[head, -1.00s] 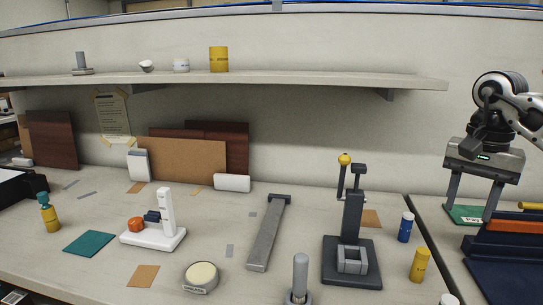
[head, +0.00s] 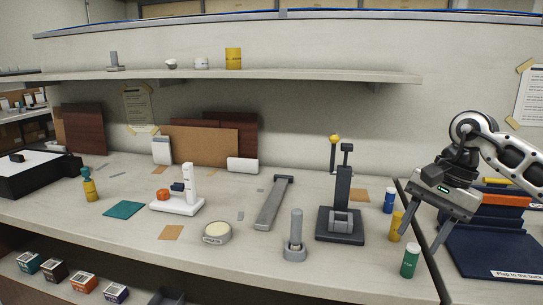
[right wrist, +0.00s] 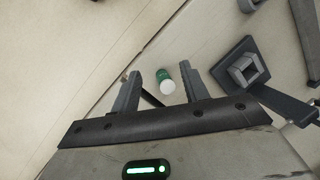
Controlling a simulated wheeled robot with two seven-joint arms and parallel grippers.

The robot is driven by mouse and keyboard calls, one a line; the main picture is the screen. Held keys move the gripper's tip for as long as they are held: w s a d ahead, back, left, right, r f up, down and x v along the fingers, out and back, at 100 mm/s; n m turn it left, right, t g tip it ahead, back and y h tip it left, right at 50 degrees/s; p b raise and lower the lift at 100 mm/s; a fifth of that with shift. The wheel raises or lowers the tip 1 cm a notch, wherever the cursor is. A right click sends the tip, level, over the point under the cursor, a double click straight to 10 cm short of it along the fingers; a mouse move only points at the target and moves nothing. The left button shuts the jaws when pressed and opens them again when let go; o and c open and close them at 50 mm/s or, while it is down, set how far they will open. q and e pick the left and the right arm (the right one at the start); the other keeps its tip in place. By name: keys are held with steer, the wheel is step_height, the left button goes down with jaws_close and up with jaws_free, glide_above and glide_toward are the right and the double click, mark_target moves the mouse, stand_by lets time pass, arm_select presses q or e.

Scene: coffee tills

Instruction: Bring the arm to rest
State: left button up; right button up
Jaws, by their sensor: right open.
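My right gripper (head: 421,226) is at the right of the head view, tilted, with its two fingers spread and nothing held between them. Its fingers also show in the right wrist view (right wrist: 161,80). A green bottle with a white cap (head: 410,261) stands on the counter near its front right corner, below and beside the fingers. In the right wrist view the bottle (right wrist: 165,80) appears in the gap between the fingers, apart from them. My left gripper is in neither view.
Yellow (head: 397,226) and blue (head: 388,200) bottles stand close to the gripper. A dark press stand (head: 342,205) and a grey tamper (head: 295,238) are to its left. A blue tray (head: 500,255) with an orange bar (head: 497,200) lies beyond the counter gap. A shelf (head: 290,76) runs above.

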steer(key=s+a+f+m+t+y, duration=0.2)
steer(key=s+a+m+t+y, duration=0.1)
steer(key=a+m+y, duration=0.9)
steer(key=s+a+f+m+t+y, duration=0.25)
steer(key=s+a+m+y, duration=0.2)
steer(key=a+m, duration=0.85)
steer(key=d+f+m+t+h, duration=0.2)
steer(key=f+m+t+h, duration=0.3)
steer(key=m, duration=0.5)
steer(key=d+f+m+t+h, duration=0.1)
steer(key=f+m+t+h, duration=0.2)
steer(key=m+t+h, duration=0.5)
steer(key=s+d+f+m+g+h, duration=0.3)
steer(key=s+d+f+m+g, duration=0.2)
steer(key=s+f+m+g, duration=0.3)
steer(key=s+f+m, duration=0.3)
steer(key=f+m, duration=0.4)
steer(key=m, duration=0.2)
steer(key=shift+s+d, duration=0.15)
steer(key=shift+d, duration=0.05)
